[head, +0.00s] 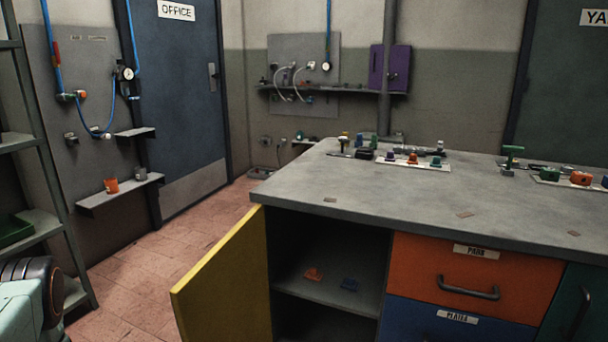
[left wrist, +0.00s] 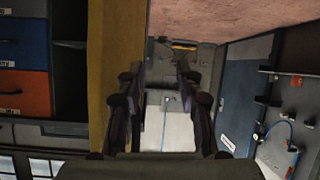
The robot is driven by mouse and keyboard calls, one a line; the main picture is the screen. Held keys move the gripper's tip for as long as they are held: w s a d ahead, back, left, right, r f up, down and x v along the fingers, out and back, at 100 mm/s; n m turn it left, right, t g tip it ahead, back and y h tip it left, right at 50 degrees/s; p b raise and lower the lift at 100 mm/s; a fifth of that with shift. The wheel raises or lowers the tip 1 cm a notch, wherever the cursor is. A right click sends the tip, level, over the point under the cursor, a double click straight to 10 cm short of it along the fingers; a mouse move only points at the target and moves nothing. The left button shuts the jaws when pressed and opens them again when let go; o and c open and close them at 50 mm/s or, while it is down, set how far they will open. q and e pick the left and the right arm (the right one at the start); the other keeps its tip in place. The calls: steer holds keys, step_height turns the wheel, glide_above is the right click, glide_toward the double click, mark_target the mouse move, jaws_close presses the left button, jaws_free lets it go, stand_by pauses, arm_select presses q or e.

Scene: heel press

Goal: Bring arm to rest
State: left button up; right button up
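My left gripper (left wrist: 160,76) shows in the left wrist view with its two dark fingers spread apart and nothing between them. The yellow cabinet door (left wrist: 99,75) is close beside its left finger in that view; I cannot tell whether they touch. In the head view only a part of my left arm shows at the lower left corner, and the gripper itself is out of the picture. The yellow door (head: 225,282) stands swung open there, left of the dark cabinet opening. My right gripper is in neither view.
The grey workbench (head: 400,205) carries several small fittings. An orange drawer (head: 470,310) and a blue drawer (head: 415,318) are shut. A shelf rack (head: 45,175) stands left; the tiled floor between is clear.

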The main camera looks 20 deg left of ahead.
arm_select(q)
steer(key=s+d+f+n+g+p, duration=0.1)
steer(key=s+d+f+g, duration=0.1)
steer(key=s+d+g, duration=0.5)
steer(key=s+d+f+n, duration=0.15)
steer(key=s+d, duration=0.25)
steer(key=d, duration=0.7)
steer(key=s+d+r+m+g+p, duration=0.2)
steer(key=s+d+r+g, duration=0.3)
steer(key=s+d+r, duration=0.4)
steer(key=s+r+m, duration=0.1)
steer(key=s, duration=0.2)
steer(key=shift+s+r, duration=0.35)
